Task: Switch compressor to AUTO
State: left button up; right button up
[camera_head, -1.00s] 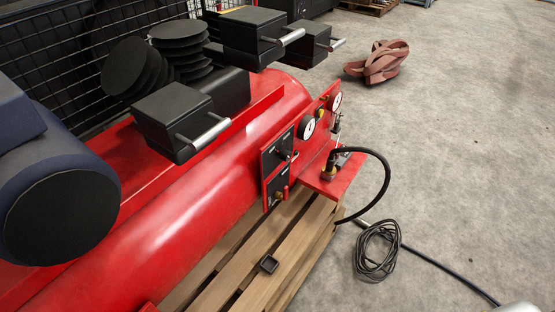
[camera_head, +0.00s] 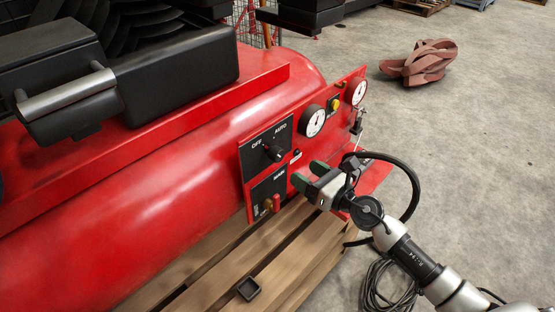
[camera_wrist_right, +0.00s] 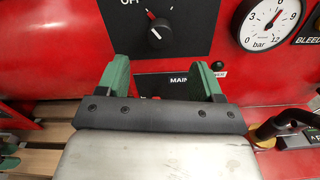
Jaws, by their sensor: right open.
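The compressor's selector knob (camera_head: 272,151) is a black knob on a black plate marked OFF on the left and AUTO on the right. In the right wrist view the knob (camera_wrist_right: 159,29) has its pointer leaning up and left, toward OFF. My right gripper (camera_head: 308,175) has green fingers and is in front of the panel, to the lower right of the knob and apart from it. In the right wrist view the gripper (camera_wrist_right: 162,78) is open and empty, with the knob above and beyond its fingertips.
The MAIN plate (camera_head: 267,194) with a brass and red valve sits below the selector. Two gauges (camera_head: 313,121) are to its right. A black hose (camera_head: 408,180) loops behind my right arm. A wooden pallet (camera_head: 225,272) lies beneath. The concrete floor at right is mostly clear.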

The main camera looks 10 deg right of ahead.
aim_at(280, 156)
jog(key=x, duration=0.6)
jog(key=shift+w, duration=0.1)
jog(key=x, duration=0.3)
jog(key=shift+w+a, duration=0.15)
jog(key=shift+w, duration=0.05)
jog(key=shift+w+a, duration=0.2)
jog(key=shift+w, duration=0.15)
pick_arm(q)
jog(key=shift+w+r, duration=0.1)
jog(key=shift+r, duration=0.35)
pick_arm(e)
jog(key=shift+c, duration=0.2)
jog(key=c, duration=0.9)
